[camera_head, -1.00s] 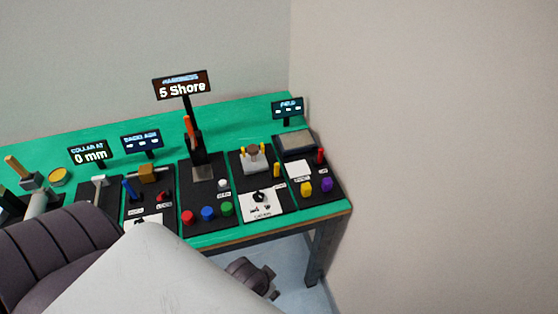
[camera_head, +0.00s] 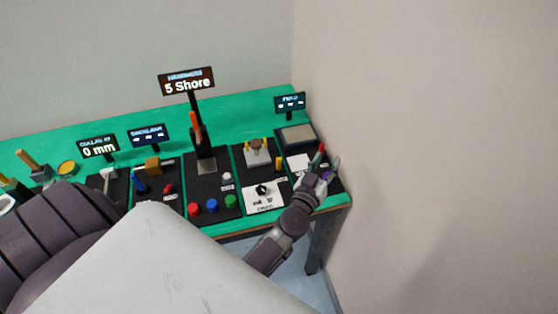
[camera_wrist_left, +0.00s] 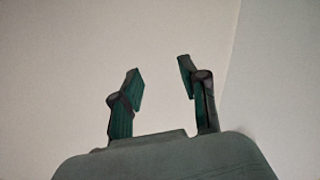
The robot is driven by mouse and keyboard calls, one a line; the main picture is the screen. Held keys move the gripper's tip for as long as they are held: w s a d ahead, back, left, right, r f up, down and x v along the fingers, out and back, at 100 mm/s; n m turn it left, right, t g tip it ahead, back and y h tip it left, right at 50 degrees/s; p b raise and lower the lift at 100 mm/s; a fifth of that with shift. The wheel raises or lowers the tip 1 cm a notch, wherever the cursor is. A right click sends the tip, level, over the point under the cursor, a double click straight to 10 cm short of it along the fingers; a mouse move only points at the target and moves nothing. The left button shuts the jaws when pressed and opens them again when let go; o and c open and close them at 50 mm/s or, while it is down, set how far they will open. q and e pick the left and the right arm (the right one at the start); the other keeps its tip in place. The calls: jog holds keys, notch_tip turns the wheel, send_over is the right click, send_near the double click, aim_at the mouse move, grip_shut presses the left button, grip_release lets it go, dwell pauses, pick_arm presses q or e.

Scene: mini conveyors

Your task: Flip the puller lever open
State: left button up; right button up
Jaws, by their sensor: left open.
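I cannot read which control is labelled as the puller. A small red lever (camera_head: 322,149) stands upright on the rightmost black panel, its lower part hidden by my gripper. My left gripper (camera_head: 328,165) is over the front right of that panel, fingers pointing up and away, beside the red lever; contact cannot be told. In the left wrist view my left gripper (camera_wrist_left: 161,75) is open, with nothing between the fingers and only plain wall behind. My right gripper is not in view.
The green table (camera_head: 240,125) carries several black panels with knobs and small signs. A yellow peg (camera_head: 279,163) and a white card with a black dial (camera_head: 262,191) stand left of my gripper. A wall (camera_head: 440,150) rises close on the right.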

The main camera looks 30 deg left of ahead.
pick_arm(q)
jog(key=a+f+n+g+y, duration=0.4)
jog(key=a+f+n+y, duration=0.1)
jog(key=a+f+y, duration=0.1)
jog(key=n+g+y+b, duration=0.1)
jog(key=n+g+y, duration=0.15)
jog(key=g, duration=0.25)
send_near(280, 162)
jog(key=shift+m, duration=0.45)
jog(key=b+x, duration=0.4)
jog(key=b, duration=0.1)
jog(key=b+x, duration=0.5)
jog(key=shift+a+f, duration=0.15)
jog(key=shift+f, duration=0.2)
jog(key=shift+w+a+f+b, duration=0.1)
jog(key=shift+w+a+b, duration=0.4)
jog(key=shift+b, duration=0.1)
